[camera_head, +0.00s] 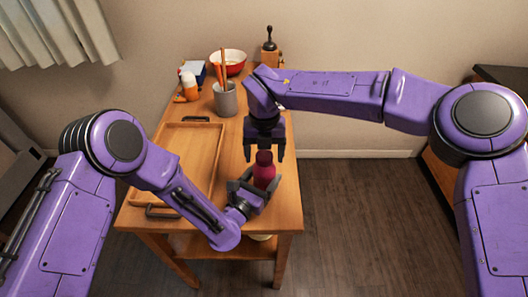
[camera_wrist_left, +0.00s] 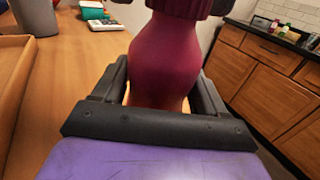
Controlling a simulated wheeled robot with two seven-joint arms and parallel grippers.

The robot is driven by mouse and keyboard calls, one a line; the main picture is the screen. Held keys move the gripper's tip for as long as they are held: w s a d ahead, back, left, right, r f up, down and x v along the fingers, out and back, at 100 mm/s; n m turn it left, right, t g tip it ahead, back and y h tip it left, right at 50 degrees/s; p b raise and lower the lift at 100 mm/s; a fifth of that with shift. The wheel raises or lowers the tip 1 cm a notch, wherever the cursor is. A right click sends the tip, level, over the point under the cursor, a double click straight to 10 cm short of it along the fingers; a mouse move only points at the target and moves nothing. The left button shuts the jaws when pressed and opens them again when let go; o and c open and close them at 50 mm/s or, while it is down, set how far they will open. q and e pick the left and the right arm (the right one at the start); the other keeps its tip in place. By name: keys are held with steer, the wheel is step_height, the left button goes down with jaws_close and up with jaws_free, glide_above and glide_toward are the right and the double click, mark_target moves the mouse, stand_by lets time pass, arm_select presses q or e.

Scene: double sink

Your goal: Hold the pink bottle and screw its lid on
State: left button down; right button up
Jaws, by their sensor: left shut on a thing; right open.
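The dark pink bottle (camera_head: 264,174) stands upright near the table's right front edge. My left gripper (camera_head: 258,184) is shut around its body from the front left. In the left wrist view the bottle (camera_wrist_left: 165,62) sits between the two black fingers. A ridged dark pink lid (camera_wrist_left: 180,6) is at the bottle's top, cut off by the frame edge; I cannot tell how tightly it sits. My right gripper (camera_head: 264,157) points down from above, open, with one finger on each side of the lid and apparently apart from it.
A wooden tray (camera_head: 219,165) lies empty on the table's left. Open floor lies to the right.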

step_height(320, 180, up, 12)
stand_by(0.4)
arm_select(q)
jaws_free()
steer(key=shift+s+a+f, duration=0.1)
steer(key=shift+s+a, duration=0.05)
steer(key=shift+s, duration=0.05)
steer(key=b+v, duration=0.4)
steer(key=v, duration=0.5)
steer(key=shift+s+a, duration=0.1)
arm_select(e)
step_height(320, 180, down, 4)
steer(key=shift+f, duration=0.1)
arm_select(q)
steer(key=shift+s+a, duration=0.15)
steer(key=shift+s, duration=0.2)
